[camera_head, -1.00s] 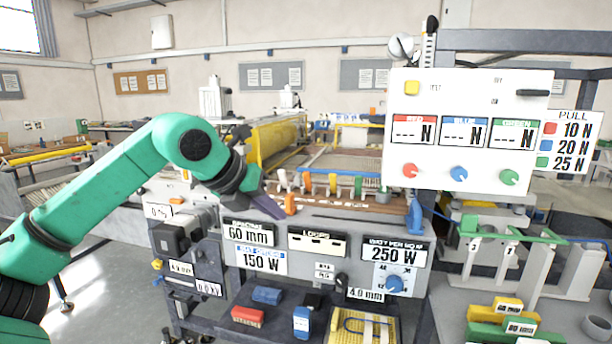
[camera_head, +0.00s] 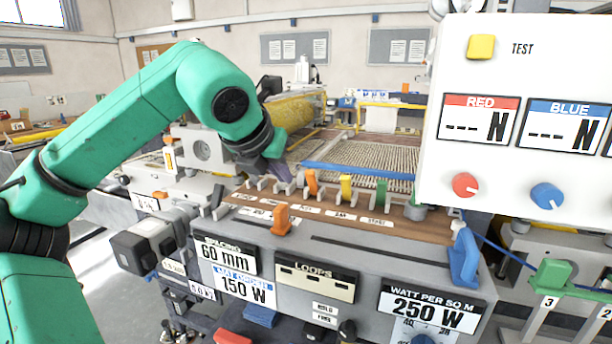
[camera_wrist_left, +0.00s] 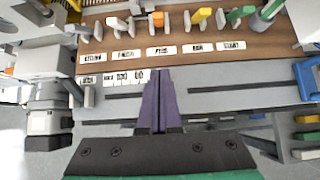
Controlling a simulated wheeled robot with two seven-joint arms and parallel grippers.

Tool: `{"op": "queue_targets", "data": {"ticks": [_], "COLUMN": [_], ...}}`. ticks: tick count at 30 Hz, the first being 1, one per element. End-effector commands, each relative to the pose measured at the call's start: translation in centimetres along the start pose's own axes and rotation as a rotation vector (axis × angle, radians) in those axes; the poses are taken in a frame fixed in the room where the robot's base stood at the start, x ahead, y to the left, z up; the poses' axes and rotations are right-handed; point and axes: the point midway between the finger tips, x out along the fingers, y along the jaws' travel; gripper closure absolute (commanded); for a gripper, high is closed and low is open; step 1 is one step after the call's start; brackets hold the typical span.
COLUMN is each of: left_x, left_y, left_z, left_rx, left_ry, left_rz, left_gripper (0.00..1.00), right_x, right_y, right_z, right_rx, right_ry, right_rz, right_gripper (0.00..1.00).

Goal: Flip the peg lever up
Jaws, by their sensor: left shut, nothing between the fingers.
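The orange lever (camera_head: 312,182) stands in the lever row on the brown strip, beside grey levers, a yellow lever (camera_head: 346,187) and a green lever (camera_head: 381,193). In the left wrist view the orange lever (camera_wrist_left: 157,20) is above a label that seems to read PEGS (camera_wrist_left: 163,50). My left gripper (camera_head: 284,182) has purple fingers, shut and empty, left of the orange lever in the head view. In the left wrist view its fingertips (camera_wrist_left: 158,72) point at the strip below that label, apart from the lever. My right gripper is not in view.
A second orange knob (camera_head: 281,219) sits at the panel's front left. A blue handle (camera_head: 465,258) stands at its right end. The white gauge board (camera_head: 520,90) rises at the right. The wire-mesh bed (camera_head: 360,155) lies behind the levers.

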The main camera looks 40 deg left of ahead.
Motion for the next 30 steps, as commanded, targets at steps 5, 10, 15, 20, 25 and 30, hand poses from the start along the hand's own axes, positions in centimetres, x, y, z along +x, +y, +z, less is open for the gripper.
{"op": "queue_targets", "data": {"ticks": [5,10,15,20,25,30], "left_x": [0.9,3.8,7.5,9.8,10.5,11.0], "left_y": [0.0,-0.1,0.0,0.1,0.1,0.0], "left_z": [0.0,0.0,0.1,1.1,3.2,3.9], "left_rx": [0.0,-0.001,-0.001,0.001,0.0,-0.001], "left_ry": [0.003,0.007,0.008,0.007,0.005,0.002], "left_rz": [-0.001,-0.003,-0.001,0.005,0.004,0.0], "left_gripper": [1.0,1.0,1.0,1.0,1.0,1.0], "right_x": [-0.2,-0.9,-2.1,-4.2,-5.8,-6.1], "right_y": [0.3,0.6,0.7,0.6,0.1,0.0], "right_z": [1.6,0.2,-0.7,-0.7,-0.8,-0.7], "right_rx": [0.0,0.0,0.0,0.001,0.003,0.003], "right_ry": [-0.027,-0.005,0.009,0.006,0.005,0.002], "right_rz": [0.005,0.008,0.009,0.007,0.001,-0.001], "right_gripper": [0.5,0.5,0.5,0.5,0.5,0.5]}}
